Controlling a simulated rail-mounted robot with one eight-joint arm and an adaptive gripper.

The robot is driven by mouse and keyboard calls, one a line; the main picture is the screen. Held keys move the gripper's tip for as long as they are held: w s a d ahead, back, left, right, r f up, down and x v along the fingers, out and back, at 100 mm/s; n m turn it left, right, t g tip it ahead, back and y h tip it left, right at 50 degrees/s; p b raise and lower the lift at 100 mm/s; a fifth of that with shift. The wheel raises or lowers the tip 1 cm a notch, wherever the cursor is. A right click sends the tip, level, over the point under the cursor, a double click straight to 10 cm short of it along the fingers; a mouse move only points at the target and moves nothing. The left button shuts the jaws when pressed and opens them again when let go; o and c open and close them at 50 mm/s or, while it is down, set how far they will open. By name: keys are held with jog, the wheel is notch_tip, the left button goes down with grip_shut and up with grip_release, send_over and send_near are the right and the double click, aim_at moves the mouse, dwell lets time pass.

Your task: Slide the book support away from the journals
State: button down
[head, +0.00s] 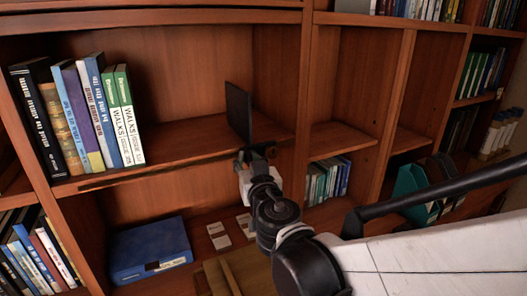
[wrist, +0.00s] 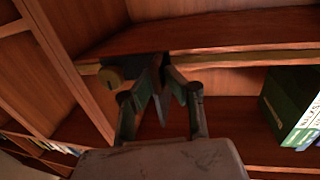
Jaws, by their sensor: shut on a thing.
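The book support (head: 239,112) is a thin dark upright plate on the middle shelf, well to the right of the journals, with a clear gap between them. The journals (head: 98,112) stand in a row at the shelf's left end, the green ones outermost. My gripper (head: 250,157) is at the shelf's front edge, shut on the lower front of the support. In the wrist view the fingers (wrist: 160,88) close around a dark part of the support (wrist: 153,68), and a green journal (wrist: 290,105) shows at the right, apart from the gripper. The exact contact is partly hidden.
The shelf board (head: 185,142) is bare between journals and support. A wooden upright (head: 300,100) stands right of the support. Below are a blue box (head: 150,250), small cards (head: 219,235) and more books (head: 327,180).

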jog(key=c, duration=1.8)
grip_release()
jog(key=shift+a, duration=0.1)
jog(key=shift+s, duration=0.2)
jog(key=v, duration=1.1)
jog(key=shift+s+d, duration=0.2)
jog(key=shift+s, duration=0.15)
